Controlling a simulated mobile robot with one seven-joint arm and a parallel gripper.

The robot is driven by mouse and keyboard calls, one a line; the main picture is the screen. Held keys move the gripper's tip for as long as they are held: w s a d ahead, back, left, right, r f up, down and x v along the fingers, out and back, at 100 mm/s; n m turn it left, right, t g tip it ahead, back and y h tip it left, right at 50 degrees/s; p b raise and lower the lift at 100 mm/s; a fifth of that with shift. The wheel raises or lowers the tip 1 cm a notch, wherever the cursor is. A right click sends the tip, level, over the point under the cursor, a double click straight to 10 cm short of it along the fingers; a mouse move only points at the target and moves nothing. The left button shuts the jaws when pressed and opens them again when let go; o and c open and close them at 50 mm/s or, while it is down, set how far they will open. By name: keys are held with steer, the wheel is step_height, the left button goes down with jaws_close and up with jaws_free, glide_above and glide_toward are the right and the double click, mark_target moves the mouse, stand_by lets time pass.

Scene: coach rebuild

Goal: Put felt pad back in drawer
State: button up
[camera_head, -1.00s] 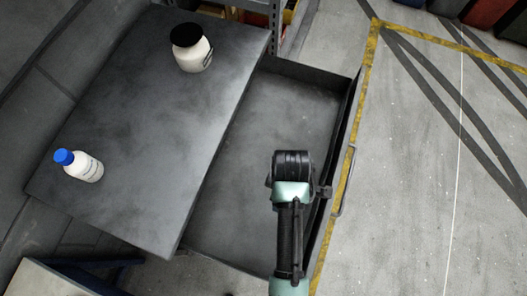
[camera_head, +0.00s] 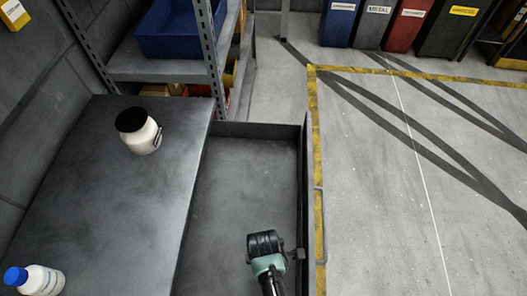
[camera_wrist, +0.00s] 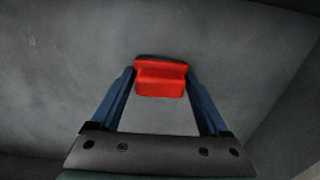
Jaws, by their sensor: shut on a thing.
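The drawer (camera_head: 245,185) stands pulled out at the right side of the dark grey cabinet (camera_head: 150,200). My gripper (camera_head: 266,248) is over the front part of the drawer, with its fingertips hidden from the head view. In the wrist view, my gripper (camera_wrist: 160,72) has its two blue fingers on either side of a red block-like thing (camera_wrist: 160,84), the likely felt pad, and is shut on it. Behind it is the bare grey drawer floor (camera_wrist: 70,60). I cannot tell its height above that floor.
A white jar with a black lid (camera_head: 143,138) and a white bottle with a blue cap (camera_head: 42,281) stand on the cabinet top. A shelf with a blue bin (camera_head: 180,30) is behind. Open floor (camera_head: 375,190) lies to the right, with several bins at the back.

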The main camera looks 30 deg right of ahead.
steer(key=o, duration=1.1)
steer(key=shift+f, duration=0.15)
steer(key=shift+c, duration=0.2)
